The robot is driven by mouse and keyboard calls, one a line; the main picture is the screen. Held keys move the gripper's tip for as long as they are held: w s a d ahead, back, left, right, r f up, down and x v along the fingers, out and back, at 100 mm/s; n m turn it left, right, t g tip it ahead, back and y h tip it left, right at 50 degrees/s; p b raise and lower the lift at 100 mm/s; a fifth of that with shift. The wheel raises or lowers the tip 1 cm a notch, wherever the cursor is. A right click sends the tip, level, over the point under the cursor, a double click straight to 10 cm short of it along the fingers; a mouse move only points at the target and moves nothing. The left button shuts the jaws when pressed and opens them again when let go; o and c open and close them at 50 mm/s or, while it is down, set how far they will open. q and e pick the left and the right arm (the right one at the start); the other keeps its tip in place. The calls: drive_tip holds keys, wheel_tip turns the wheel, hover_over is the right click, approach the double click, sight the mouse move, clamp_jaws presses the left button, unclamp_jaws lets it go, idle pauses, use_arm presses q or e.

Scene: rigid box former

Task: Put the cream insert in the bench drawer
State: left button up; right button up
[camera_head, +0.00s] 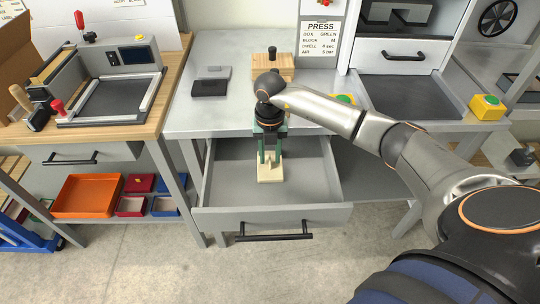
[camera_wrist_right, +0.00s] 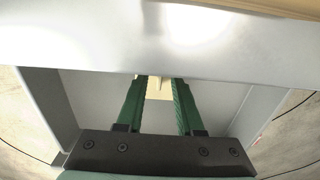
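The cream insert (camera_head: 270,174) is inside the pulled-out bench drawer (camera_head: 225,214), low over or on the grey drawer floor; I cannot tell whether it touches. My right gripper (camera_head: 270,160) points down into the drawer, with its green fingers on either side of the insert. In the right wrist view the insert (camera_wrist_right: 159,90) fills the space between the fingertips (camera_wrist_right: 160,82), which look closed on it. The fingers and the bench edge hide part of it. My left gripper is not in view.
The grey bench top (camera_head: 215,120) above the drawer holds dark blocks (camera_head: 210,84) and a wooden block (camera_head: 272,66). A wooden bench with a fixture (camera_head: 110,98) stands at left, an orange tray (camera_head: 88,195) below it. A yellow button box (camera_head: 487,106) is at right. The drawer floor around the insert is clear.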

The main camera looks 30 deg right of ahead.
sight(270, 159)
wheel_tip(270, 159, up, 12)
drive_tip(key=shift+f, duration=0.2)
idle(0.4)
